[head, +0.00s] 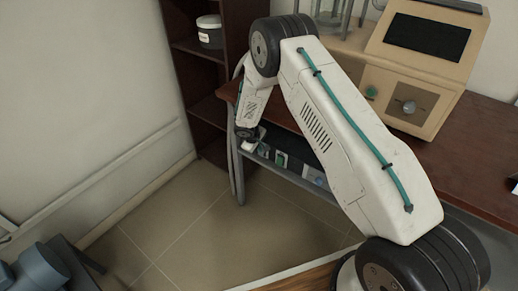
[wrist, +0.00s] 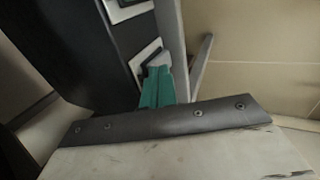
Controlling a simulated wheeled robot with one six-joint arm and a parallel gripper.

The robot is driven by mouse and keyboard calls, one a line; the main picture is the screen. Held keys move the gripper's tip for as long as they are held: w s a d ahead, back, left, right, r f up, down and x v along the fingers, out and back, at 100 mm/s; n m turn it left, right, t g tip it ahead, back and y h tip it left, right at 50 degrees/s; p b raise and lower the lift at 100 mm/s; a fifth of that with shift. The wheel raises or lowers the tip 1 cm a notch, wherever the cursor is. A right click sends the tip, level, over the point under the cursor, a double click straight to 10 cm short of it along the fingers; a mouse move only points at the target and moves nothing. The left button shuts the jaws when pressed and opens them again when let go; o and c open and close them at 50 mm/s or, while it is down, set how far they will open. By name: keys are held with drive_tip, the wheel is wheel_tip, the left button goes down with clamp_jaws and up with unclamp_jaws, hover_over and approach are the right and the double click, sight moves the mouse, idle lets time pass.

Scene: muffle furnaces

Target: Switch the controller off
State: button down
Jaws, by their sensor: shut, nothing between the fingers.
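The controller appears to be the long dark unit (head: 294,163) under the front edge of the brown bench, with several pale-framed plates along its face. In the wrist view its black face (wrist: 75,50) fills the upper left. A pale-framed plate with a dark switch-like part (wrist: 152,52) sits right at my fingertips. My gripper (wrist: 158,88) has teal fingers held together, empty, at or very near this plate; I cannot tell whether they touch. The fingers cover part of the plate, so its switch position is unclear. In the head view my gripper (head: 257,137) is by the unit's left end.
A beige furnace (head: 420,60) with a green button and a round knob stands on the bench (head: 490,150). A dark shelf (head: 195,75) with a white tub (head: 210,32) stands behind my arm. A grey bench leg (head: 237,170) is near my gripper. Tiled floor is clear in front.

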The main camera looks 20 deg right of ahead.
drive_tip(key=v, duration=1.1)
drive_tip(key=shift+s+a+r, duration=0.2)
drive_tip(key=shift+s+a, duration=0.05)
drive_tip(key=shift+a, duration=0.15)
